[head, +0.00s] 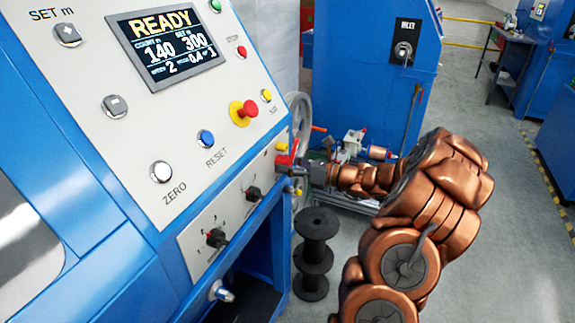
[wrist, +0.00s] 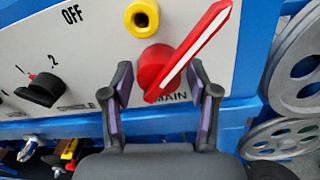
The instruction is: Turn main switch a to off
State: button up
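The main switch is a red rotary handle (wrist: 158,68) with a white stripe, on a pale panel above the partly hidden word MAIN. Its long end points to the upper right in the wrist view. In the head view the red handle (head: 287,157) shows at the panel's right edge. My gripper (wrist: 162,85) is open, with one finger on each side of the handle's round hub. Its fingers look apart from the hub; contact cannot be told. In the head view my gripper (head: 301,171) faces the panel from the right.
A yellow ring (wrist: 142,18) sits just above the switch. A black selector knob (wrist: 42,90) is to the left. Grey handwheels (wrist: 295,60) stand to the right. The display (head: 167,47) reads READY. Black spools (head: 316,240) stand below my gripper.

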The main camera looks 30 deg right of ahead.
grip_shut()
